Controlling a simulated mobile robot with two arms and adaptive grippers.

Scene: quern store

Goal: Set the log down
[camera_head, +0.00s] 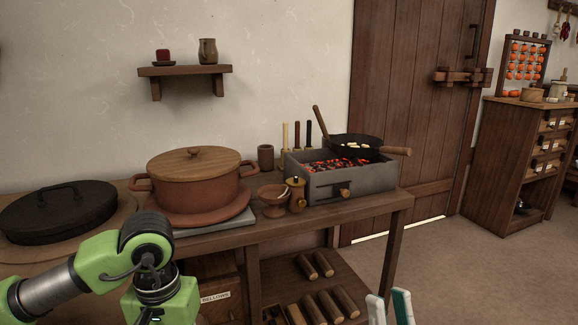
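Several short brown logs lie on the lower shelf (275,272) under the worktable. Two logs (315,265) lie side by side farther back, and a front row of logs (330,306) lies nearer, partly cut off by the bottom edge. My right gripper (389,304) shows only its pale and teal fingertips at the bottom edge, right of the front row. The tips stand apart with floor visible between them, and no log shows between them. My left arm comes in at the lower left; its gripper is below the picture.
The worktable (385,203) carries a lidded clay pot (195,190), a dark lidded pan (58,208), a mortar (272,205) and a grey brazier (345,183) with glowing coals and a skillet (352,146). A bellows box (215,290) stands below. Floor (465,270) to the right is clear.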

